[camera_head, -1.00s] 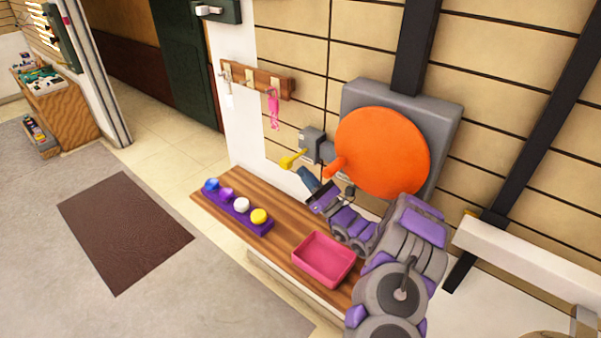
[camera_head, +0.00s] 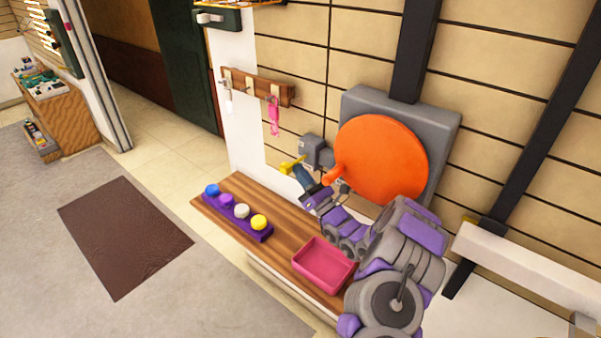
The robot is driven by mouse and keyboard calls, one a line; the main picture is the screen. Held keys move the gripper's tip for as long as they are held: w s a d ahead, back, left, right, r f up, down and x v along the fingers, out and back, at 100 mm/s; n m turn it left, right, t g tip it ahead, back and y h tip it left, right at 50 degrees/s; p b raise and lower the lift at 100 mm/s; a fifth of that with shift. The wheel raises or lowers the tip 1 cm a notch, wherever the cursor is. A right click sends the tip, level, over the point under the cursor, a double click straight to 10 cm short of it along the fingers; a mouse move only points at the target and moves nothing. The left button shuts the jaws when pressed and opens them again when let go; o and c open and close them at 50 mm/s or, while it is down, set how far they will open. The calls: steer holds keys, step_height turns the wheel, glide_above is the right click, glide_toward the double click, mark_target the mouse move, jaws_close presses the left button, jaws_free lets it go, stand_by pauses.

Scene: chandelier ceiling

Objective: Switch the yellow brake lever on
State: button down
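The yellow brake lever (camera_head: 290,164) sticks out to the left from a grey box (camera_head: 316,150) on the tiled wall, just left of the large orange disc (camera_head: 381,160). My gripper (camera_head: 300,175) is at the end of my grey and purple arm, which reaches in from the lower right. Its dark blue fingers are right below the lever and overlap it in the picture. I cannot tell whether they touch it or how far apart they are.
Below is a wooden bench (camera_head: 290,235) with a purple button strip (camera_head: 239,220) bearing blue, purple, white and yellow buttons, and a pink tray (camera_head: 323,264). An orange handle (camera_head: 333,174) juts from the disc close to my gripper. A key rack (camera_head: 257,87) hangs above left.

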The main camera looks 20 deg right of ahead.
steer(key=shift+r+m+h+p, duration=0.5)
steer(key=shift+m+h, duration=0.85)
steer(key=shift+m, duration=0.6)
steer(key=shift+r+m+h+p, duration=0.35)
steer(key=shift+m+h+p, duration=0.2)
steer(key=shift+m+h, duration=1.1)
steer(key=shift+r+m+h+p, duration=0.5)
steer(key=shift+m+h, duration=0.6)
steer(key=shift+m, duration=1.1)
steer(key=shift+f, duration=0.15)
steer(key=s+d+f+p, duration=0.3)
steer(key=s+f, duration=0.4)
steer(key=s, duration=0.4)
steer(key=shift+s+d+f, duration=0.15)
steer(key=shift+d, duration=0.45)
